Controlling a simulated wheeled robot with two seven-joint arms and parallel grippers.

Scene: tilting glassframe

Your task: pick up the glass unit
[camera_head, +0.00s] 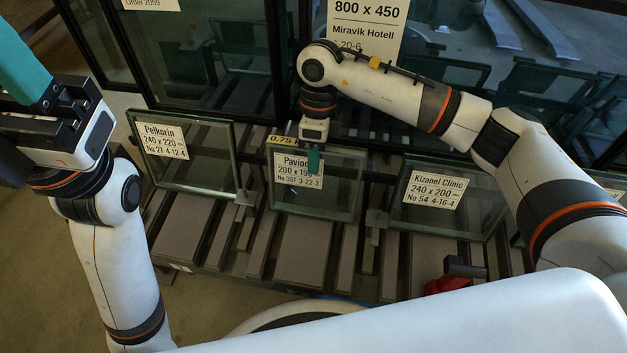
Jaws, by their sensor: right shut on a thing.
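Three small framed glass units stand in a row on a slatted rack. The left one (205,170) is labelled Pelkorin 240 x 220. The middle one (330,204) has a label starting "Pavio", partly covered by a finger. The right one (470,212) is labelled Kizanel Clinic 240 x 200. My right gripper (314,158) reaches down from above and is shut on the top edge of the middle glass unit. My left gripper (25,70) is raised at the upper left, away from the units, with a teal finger showing and its tips out of frame.
Large dark-framed glass panes (195,65) stand close behind the row, one with an 800 x 450 label (368,22). The slatted rack (305,250) has grey pads and metal dividers. A red and black object (455,276) is at its front right. The floor at the lower left is clear.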

